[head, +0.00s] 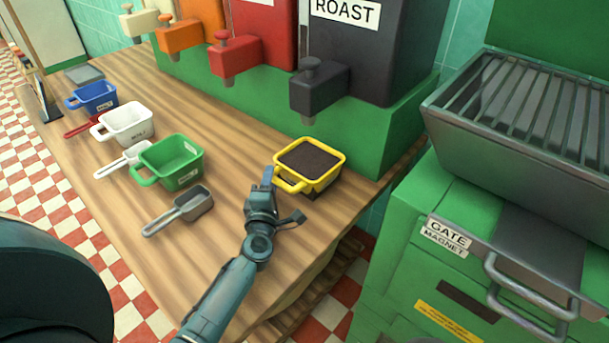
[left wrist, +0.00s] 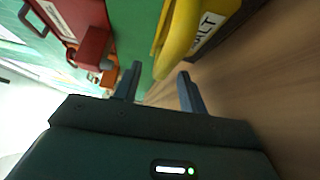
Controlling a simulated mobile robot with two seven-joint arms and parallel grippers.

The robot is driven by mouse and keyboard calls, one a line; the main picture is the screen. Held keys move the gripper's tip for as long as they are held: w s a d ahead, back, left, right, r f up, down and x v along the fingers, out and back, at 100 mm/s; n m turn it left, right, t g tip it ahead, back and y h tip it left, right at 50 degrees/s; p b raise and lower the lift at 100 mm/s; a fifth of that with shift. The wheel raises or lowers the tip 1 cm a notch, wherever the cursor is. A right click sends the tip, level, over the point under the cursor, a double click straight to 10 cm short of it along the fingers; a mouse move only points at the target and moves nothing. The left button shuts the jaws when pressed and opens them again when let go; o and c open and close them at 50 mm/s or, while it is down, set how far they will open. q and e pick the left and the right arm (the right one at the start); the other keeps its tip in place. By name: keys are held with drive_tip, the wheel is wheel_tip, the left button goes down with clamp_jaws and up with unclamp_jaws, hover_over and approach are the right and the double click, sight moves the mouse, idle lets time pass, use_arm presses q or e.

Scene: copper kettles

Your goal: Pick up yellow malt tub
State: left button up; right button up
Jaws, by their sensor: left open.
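The yellow malt tub (head: 331,178) stands upright on the wooden counter below the dark ROAST dispenser, filled with dark brown material. Its loop handle points left, toward my left gripper (head: 283,196). That gripper is open, with its fingertips close to the handle. In the left wrist view the yellow tub (left wrist: 176,42) shows ahead of the two spread fingers (left wrist: 160,86), with part of its white label readable as "ALT". Nothing is held. I cannot tell whether the fingers touch the handle. My right gripper is not in view.
Green (head: 183,172), white (head: 127,125) and blue (head: 95,98) tubs stand left on the counter, near a grey scoop (head: 187,209). Dispensers with spouts (head: 318,88) line the back. A green cabinet with a metal grate (head: 530,105) stands right. The counter's front middle is clear.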

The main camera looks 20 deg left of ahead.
use_arm(q)
drive_tip(key=shift+w+a, duration=0.1)
drive_tip(key=shift+w, duration=0.1)
clamp_jaws()
idle(0.3)
drive_tip(key=shift+r, duration=0.15)
